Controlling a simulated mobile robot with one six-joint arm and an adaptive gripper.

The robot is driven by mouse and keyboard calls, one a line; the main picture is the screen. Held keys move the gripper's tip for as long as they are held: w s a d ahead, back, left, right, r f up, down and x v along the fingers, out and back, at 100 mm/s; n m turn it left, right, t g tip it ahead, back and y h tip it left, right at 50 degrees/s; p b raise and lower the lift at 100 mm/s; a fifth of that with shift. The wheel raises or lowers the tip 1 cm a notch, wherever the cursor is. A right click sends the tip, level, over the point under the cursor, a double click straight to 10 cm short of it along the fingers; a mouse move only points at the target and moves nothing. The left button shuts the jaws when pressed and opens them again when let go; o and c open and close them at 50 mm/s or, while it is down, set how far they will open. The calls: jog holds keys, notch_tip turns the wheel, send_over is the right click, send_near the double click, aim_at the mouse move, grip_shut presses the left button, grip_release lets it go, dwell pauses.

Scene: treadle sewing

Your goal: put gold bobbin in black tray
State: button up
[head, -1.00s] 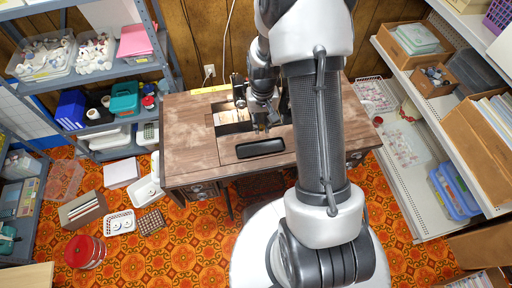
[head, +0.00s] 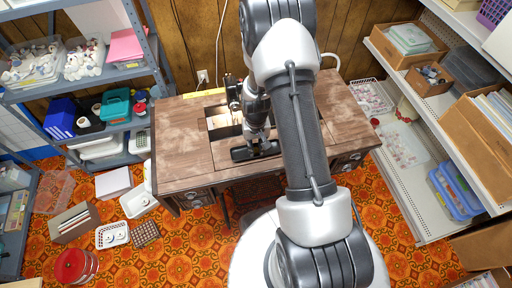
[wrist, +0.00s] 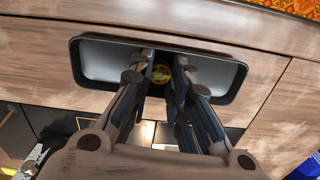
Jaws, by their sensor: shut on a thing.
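The black tray (head: 239,154) lies near the front edge of the wooden sewing table, and it spans the upper part of the wrist view (wrist: 100,61). Its visible inside is bare on both sides of my fingers. My gripper (head: 262,146) is over the tray in the head view. My gripper hides the bobbin in the head view.
The wooden table (head: 180,150) has free room left of the tray. Behind the tray is the opening with the sewing machine (head: 233,90). Shelves stand on both sides, and a red tin (head: 75,266) and baskets sit on the patterned floor.

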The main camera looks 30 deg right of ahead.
jog(key=o, duration=0.6)
jog(key=shift+o, duration=0.2)
jog(key=shift+r, duration=0.15)
notch_tip(320, 180, up, 12)
jog(key=p, duration=0.4)
notch_tip(320, 180, up, 7)
send_over(256, 151)
jog(key=a, duration=0.2)
jog(key=s+a+r+n+t, duration=0.1)
jog(key=s+a+r, duration=0.1)
jog(key=r, duration=0.4)
jog(key=s+a+r+n+t, duration=0.1)
jog(key=s+a+r, duration=0.1)
jog(key=r, duration=0.4)
jog(key=s+a+r+n+t, duration=0.1)
jog(key=s+a+r, duration=0.2)
jog(key=s+r, duration=0.2)
jog(key=s+a+r+n+t, duration=0.1)
jog(key=s+a+r, duration=0.2)
jog(key=s, duration=0.7)
notch_tip(256, 151, up, 3)
jog(key=shift+s+f+t, duration=0.15)
jog(key=shift+t, duration=0.15)
jog(key=shift+a, duration=0.1)
